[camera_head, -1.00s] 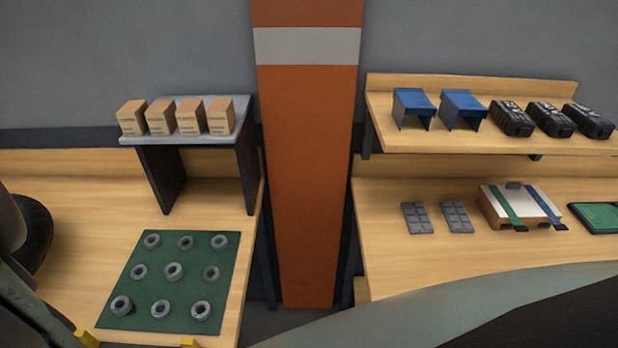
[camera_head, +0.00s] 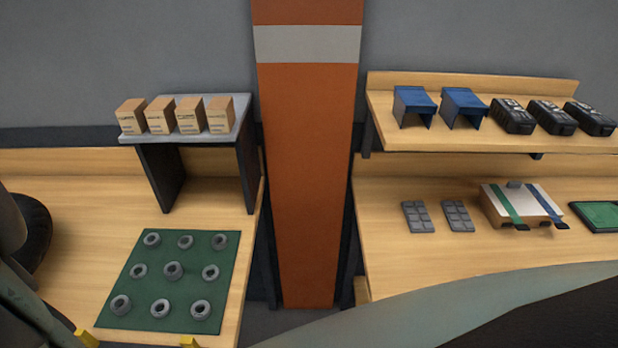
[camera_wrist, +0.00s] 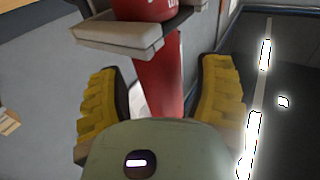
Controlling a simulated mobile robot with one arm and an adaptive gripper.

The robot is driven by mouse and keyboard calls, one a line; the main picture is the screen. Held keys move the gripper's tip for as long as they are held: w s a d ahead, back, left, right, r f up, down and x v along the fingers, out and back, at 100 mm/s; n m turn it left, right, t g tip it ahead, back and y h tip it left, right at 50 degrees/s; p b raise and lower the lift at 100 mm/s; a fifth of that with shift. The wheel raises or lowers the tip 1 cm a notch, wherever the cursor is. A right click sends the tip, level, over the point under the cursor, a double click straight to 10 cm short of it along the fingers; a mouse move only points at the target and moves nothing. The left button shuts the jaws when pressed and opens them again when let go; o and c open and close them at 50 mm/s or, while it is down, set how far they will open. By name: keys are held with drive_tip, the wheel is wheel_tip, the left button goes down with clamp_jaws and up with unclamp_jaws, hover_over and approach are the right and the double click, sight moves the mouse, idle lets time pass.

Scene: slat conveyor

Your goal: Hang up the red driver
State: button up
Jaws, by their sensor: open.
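In the wrist view a red driver (camera_wrist: 161,70) stands in a pale grey bracket (camera_wrist: 118,38). Its wider upper part, with some white lettering, shows above the bracket, and its narrower red part runs down below it. The top of the driver is cut off by the frame, and its lower end is hidden behind my gripper's body. My gripper (camera_wrist: 160,98) is open, with one yellow ribbed finger on each side of the red part. A gap shows beside the left finger; contact on the right cannot be told. The driver is not seen in the head view.
In the head view a green mat (camera_head: 136,297) with several grey rings lies on the left bench, below a small stand (camera_head: 245,125) of boxes. An orange pillar (camera_head: 311,180) separates it from the right bench (camera_head: 385,270), which has a shelf (camera_head: 450,143). Yellow bits show at the bottom edge.

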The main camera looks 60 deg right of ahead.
drive_tip(key=shift+s, duration=0.1)
drive_tip(key=s, duration=1.2)
drive_tip(key=shift+f, duration=0.25)
drive_tip(key=shift+w, duration=0.1)
